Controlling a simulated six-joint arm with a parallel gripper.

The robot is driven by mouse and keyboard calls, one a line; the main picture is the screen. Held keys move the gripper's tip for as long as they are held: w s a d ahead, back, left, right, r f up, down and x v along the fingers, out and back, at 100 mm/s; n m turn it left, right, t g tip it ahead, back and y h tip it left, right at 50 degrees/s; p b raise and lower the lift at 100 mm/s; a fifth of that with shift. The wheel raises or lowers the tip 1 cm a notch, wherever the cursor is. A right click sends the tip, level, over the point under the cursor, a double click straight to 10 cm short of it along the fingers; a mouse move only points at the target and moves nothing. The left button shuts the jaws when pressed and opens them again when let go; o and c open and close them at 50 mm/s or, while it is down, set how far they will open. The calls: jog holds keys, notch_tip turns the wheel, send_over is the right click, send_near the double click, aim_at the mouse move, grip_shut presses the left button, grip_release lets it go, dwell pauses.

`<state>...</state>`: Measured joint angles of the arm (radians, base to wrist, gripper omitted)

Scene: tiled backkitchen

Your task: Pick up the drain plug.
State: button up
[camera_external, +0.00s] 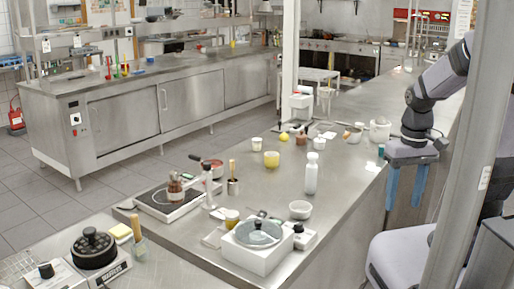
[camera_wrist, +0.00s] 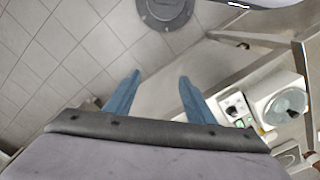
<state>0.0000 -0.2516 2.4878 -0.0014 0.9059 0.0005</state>
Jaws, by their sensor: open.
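I cannot make out a drain plug for certain in either view; several small items on the steel counter are too small to tell apart. My gripper (camera_external: 404,204) hangs at the right of the external view, beside the counter's right edge, with its two blue fingers pointing down. In the wrist view my gripper (camera_wrist: 159,76) has its fingers spread apart with nothing between them.
Bare counter lies right of the bottle. Tiled floor (camera_wrist: 60,45) shows in the wrist view.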

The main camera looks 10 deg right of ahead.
jog(key=r, duration=0.2)
jog(key=t+y+b, duration=0.2)
jog(key=t+b, duration=0.6)
jog(key=t, duration=0.4)
send_near(315, 158)
jog(key=w+f, duration=0.4)
jog(key=w+a+r+t+h+b, duration=0.2)
jog(key=w+r+t+b, duration=0.1)
jog(key=t, duration=0.3)
jog(key=f, duration=0.4)
jog(key=shift+d, duration=0.25)
jog(key=w+p, duration=0.4)
jog(key=w, duration=0.3)
jog(key=shift+w, duration=0.15)
jog(key=shift+c, duration=0.4)
